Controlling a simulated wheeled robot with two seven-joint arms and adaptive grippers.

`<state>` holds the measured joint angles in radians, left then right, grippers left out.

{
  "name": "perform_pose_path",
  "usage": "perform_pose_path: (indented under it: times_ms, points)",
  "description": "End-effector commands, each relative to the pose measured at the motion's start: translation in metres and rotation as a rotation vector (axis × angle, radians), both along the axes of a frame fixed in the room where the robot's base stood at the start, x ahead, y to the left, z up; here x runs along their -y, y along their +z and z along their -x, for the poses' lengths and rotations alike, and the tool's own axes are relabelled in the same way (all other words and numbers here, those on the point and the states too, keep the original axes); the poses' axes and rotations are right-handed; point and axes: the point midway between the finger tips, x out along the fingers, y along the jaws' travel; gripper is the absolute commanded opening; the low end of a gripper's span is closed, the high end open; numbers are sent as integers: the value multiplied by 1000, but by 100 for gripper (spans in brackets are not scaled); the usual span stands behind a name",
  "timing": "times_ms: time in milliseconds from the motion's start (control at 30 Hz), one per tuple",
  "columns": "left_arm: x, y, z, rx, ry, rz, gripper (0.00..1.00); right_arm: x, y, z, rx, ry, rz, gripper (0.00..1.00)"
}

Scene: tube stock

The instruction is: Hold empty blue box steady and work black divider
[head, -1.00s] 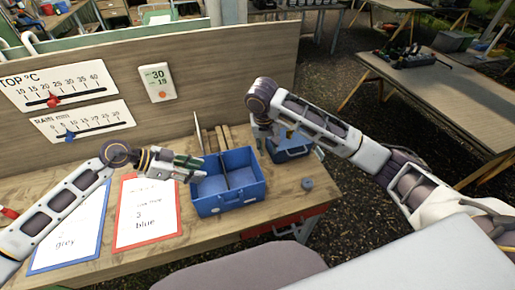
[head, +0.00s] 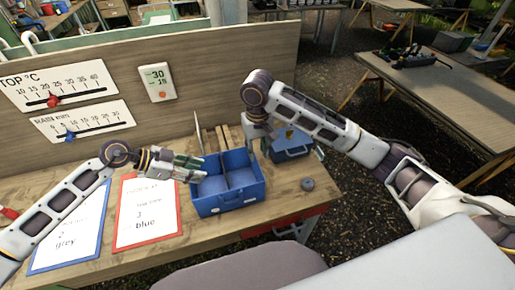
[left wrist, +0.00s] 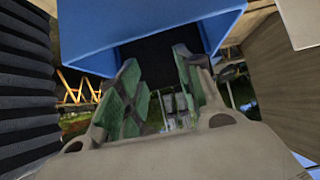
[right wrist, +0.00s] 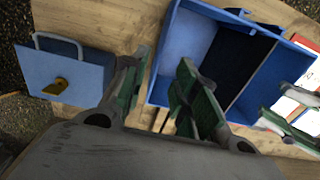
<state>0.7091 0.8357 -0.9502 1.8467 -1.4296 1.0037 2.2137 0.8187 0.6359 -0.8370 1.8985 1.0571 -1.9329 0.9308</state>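The blue box (head: 232,203) stands open on the bench and is empty apart from the black divider (head: 226,176), which stands upright across it. The box and divider (right wrist: 238,67) also show in the right wrist view. My left gripper (head: 201,168) is at the box's left side with its fingers apart; in the left wrist view the box (left wrist: 150,22) lies just beyond the fingertips. Whether they touch it I cannot tell. My right gripper (head: 256,149) points down by the box's back right corner, open and empty, apart from the divider.
A closed blue case (head: 290,147) with a yellow latch stands right of the box. A dark ring (head: 307,185) lies near the bench's right edge. Wooden strips (head: 222,137) lie behind the box. Two cards, red-framed (head: 147,215) and blue-framed (head: 70,237), lie to the left.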

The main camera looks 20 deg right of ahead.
Motion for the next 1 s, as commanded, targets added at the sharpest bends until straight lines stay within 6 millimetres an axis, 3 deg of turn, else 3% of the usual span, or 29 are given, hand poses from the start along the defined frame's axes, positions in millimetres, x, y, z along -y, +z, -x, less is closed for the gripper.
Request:
perform_pose_path:
  times_ms: [267, 1000]
  points:
    - [0, 0, 0, 0, 0, 0, 36, 1, -19, 0, -2, -2, 1, 29]
    - [0, 0, 0, 0, 0, 0, 36, 0, -107, 0, -2, -1, 1, 29]
